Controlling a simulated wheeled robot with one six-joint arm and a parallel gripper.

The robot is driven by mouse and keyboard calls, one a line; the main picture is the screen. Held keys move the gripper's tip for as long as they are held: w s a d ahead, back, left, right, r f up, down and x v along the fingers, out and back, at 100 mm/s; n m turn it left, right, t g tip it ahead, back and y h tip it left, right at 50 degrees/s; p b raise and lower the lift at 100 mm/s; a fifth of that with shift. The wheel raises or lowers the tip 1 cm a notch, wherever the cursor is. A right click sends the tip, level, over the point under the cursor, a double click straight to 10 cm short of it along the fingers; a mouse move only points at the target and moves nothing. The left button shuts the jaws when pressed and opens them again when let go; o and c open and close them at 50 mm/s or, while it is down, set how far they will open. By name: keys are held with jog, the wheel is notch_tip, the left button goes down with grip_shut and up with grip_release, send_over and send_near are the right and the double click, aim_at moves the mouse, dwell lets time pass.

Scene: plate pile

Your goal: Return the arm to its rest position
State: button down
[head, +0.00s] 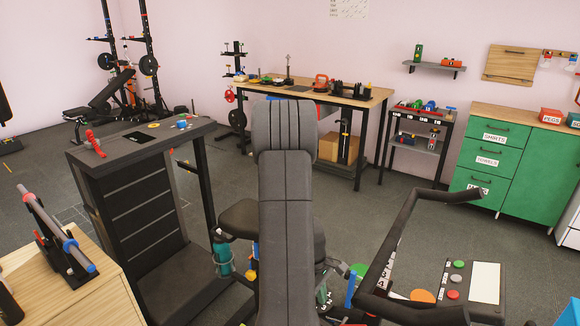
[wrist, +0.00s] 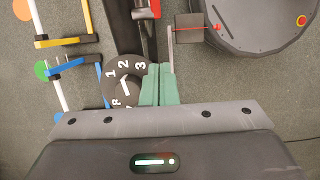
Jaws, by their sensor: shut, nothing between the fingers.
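My gripper (wrist: 158,72) shows in the wrist view as two green fingers side by side, shut with nothing between them. The fingers point up the picture, over or beside a black knob (wrist: 120,88) marked with white numbers. I cannot tell whether they touch it. In the head view my folded dark grey arm fills the middle and hides what is behind it.
A black handlebar (head: 388,250) and a button panel (head: 458,280) stand at front right. A dark rack (head: 135,215) is at left, a wooden workbench (head: 370,95) behind. The wrist view shows coloured frames (wrist: 68,42) and a round dark base (wrist: 255,30). Open floor lies ahead-right.

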jog(key=v, duration=0.8)
jog(key=shift+s+d, duration=0.1)
jog(key=shift+d, duration=0.05)
